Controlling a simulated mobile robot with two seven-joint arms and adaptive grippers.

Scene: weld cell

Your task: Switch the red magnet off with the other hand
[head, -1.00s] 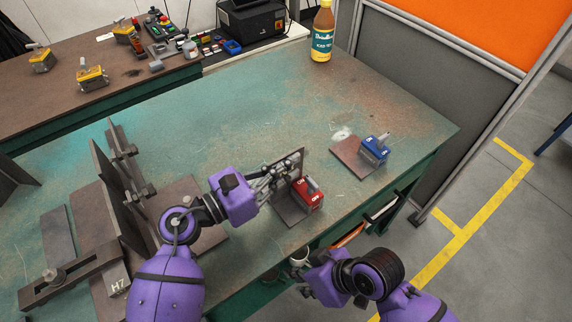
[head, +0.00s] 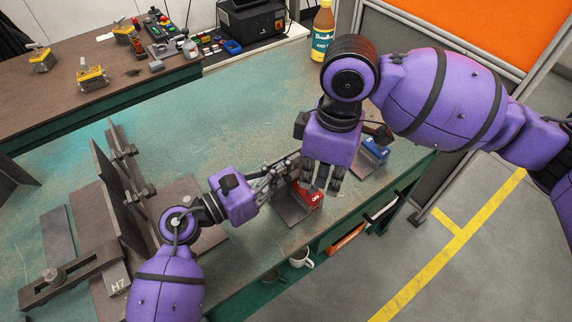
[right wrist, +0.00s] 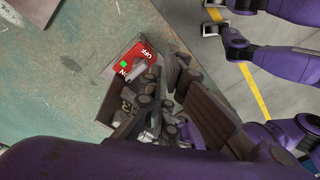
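The red magnet (head: 315,199) sits on a dark plate (head: 290,210) near the table's front edge, beside an upright plate. My right gripper's fingers hide much of it in the head view. In the right wrist view the red magnet (right wrist: 133,53) shows OFF and ON lettering, a green mark and a grey handle lying toward the ON end. My left gripper (head: 283,176) is shut on the upright plate, left of the magnet. My right gripper (head: 322,187) is above the magnet, fingers down; in the right wrist view its fingers (right wrist: 164,76) are apart, with nothing between them.
A blue magnet (head: 374,152) on another plate stands to the right, partly behind my right arm. A bottle (head: 323,32) stands at the back edge. Upright steel plates (head: 122,185) and a clamp bar are at left. A mug (head: 301,258) sits below the tabletop.

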